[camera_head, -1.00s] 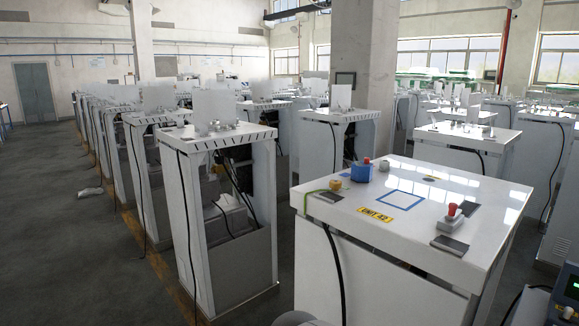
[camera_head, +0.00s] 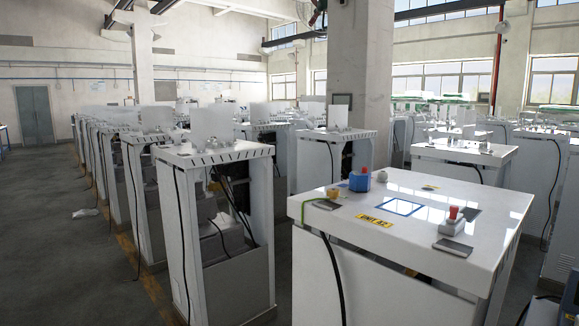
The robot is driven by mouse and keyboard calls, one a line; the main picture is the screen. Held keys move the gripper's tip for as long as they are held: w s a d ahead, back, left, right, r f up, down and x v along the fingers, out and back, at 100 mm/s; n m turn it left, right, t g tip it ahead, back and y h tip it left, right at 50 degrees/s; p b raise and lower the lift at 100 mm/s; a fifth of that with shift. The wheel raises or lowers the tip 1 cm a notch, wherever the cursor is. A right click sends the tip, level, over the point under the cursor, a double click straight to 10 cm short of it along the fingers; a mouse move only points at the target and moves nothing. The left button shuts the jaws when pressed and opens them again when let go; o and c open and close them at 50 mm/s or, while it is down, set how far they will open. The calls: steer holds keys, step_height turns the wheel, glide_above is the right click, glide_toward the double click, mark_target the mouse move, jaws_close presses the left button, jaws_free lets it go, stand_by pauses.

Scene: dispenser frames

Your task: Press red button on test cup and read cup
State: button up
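A second red button (camera_head: 454,212) stands on a grey base (camera_head: 453,224) at the front right of the same top. I cannot tell for certain which one is the test cup. No reading can be made out on either. My gripper is not in view.
Similar white cabinets (camera_head: 210,151) stand close by. Open floor (camera_head: 60,260) lies left.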

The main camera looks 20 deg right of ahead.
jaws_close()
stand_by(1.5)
